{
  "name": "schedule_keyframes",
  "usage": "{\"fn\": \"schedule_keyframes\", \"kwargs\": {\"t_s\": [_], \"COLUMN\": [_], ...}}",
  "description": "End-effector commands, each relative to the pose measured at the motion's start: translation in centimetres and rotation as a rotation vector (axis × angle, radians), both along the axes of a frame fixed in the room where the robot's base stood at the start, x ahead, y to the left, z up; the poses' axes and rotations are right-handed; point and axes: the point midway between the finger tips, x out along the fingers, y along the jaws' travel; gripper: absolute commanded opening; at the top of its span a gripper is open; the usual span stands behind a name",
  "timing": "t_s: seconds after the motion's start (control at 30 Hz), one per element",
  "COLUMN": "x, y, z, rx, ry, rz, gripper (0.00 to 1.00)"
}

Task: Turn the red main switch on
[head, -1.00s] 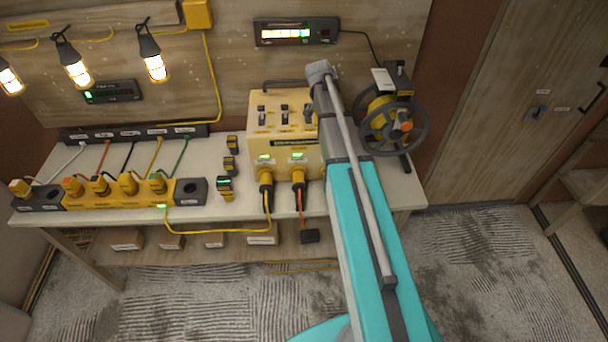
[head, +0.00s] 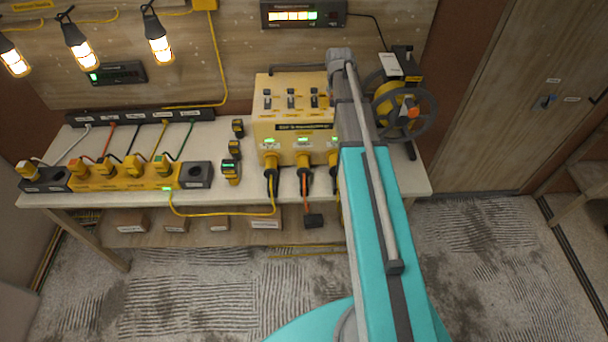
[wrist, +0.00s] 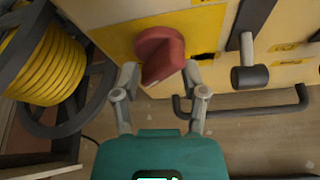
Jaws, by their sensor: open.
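The red main switch (wrist: 160,52) is a red knob with a raised grip on a yellow plate, on the side of the yellow distribution box (head: 291,126). It shows in the wrist view only; in the head view it is hidden. My gripper (wrist: 160,72) is open, with one finger on each side of the knob's lower part. I cannot tell whether the fingers touch it. In the head view my arm covers the box's right side and the gripper is not seen.
A black handle (wrist: 240,106) and a lever (wrist: 247,55) lie right of the knob in the wrist view. A cable reel (head: 404,109) stands close to the right of the box. Several plugs hang at the box's front. Lit lamps (head: 82,56) hang at left.

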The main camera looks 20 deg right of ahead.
Motion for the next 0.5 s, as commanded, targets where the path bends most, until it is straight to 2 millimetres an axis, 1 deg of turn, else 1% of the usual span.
{"fn": "schedule_keyframes", "kwargs": {"t_s": [0.5], "x": [-0.01], "y": [-0.13], "z": [0.00], "rx": [0.000], "ry": [0.000], "rz": [0.291], "gripper": [0.56]}}
